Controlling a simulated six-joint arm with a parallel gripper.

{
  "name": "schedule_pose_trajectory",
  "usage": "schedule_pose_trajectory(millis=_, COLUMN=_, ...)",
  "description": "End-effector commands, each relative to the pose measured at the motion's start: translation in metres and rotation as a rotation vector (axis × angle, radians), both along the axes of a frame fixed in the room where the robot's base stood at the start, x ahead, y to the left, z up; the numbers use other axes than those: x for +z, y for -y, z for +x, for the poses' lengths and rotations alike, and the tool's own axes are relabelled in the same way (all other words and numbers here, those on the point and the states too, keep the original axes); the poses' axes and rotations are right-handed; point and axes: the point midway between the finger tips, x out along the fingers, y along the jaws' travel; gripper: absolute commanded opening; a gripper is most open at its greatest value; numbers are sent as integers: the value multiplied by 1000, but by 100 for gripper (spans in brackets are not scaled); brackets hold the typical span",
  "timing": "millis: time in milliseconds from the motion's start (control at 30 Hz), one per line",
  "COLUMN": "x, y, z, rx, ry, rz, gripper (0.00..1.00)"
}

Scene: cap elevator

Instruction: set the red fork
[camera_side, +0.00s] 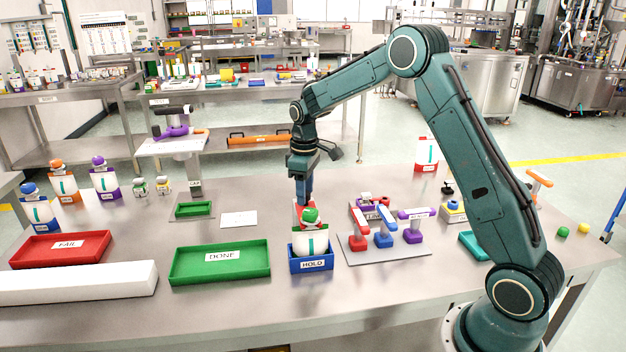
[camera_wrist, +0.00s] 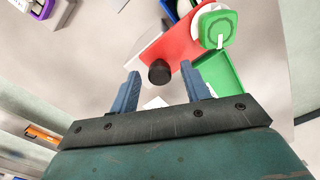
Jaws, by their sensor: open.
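A flat red piece with a black knob (camera_wrist: 160,72), which looks like the red fork (camera_wrist: 172,45), shows in the wrist view. Its far end reaches the white jar (camera_side: 310,244) with a green cap (camera_side: 310,215); I cannot tell whether it goes around the neck. In the side view it shows as a red patch (camera_side: 298,213) behind the cap. The jar stands upright in the blue HOLD tray (camera_side: 311,263). My gripper (camera_side: 304,201) points down just behind the jar. In the wrist view its fingers (camera_wrist: 160,84) are open, with the knob between and just beyond the tips.
A grey plate (camera_side: 425,252) to the right holds red, blue and purple T-shaped pieces. The green DONE tray (camera_side: 180,274) and red FAIL tray (camera_side: 33,258) lie left. A white block (camera_side: 75,284) lies at the front left. A stand (camera_side: 182,147) with a purple piece rises behind.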

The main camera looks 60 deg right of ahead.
Motion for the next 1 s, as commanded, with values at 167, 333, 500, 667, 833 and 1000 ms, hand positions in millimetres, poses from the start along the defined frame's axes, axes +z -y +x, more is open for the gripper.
schedule_pose_trajectory(millis=167, x=-2, y=0, z=0, rx=0, ry=0, rz=0, gripper=47)
schedule_pose_trajectory(millis=333, x=-1, y=0, z=0, rx=0, ry=0, rz=0, gripper=37)
schedule_pose_trajectory(millis=500, x=-1, y=0, z=0, rx=0, ry=0, rz=0, gripper=4)
schedule_pose_trajectory(millis=667, x=-1, y=0, z=0, rx=0, ry=0, rz=0, gripper=0)
schedule_pose_trajectory(millis=833, x=-1, y=4, z=5, rx=0, ry=2, rz=0, gripper=0)
schedule_pose_trajectory(millis=1000, x=-1, y=16, z=17, rx=-1, ry=3, rz=-1, gripper=0)
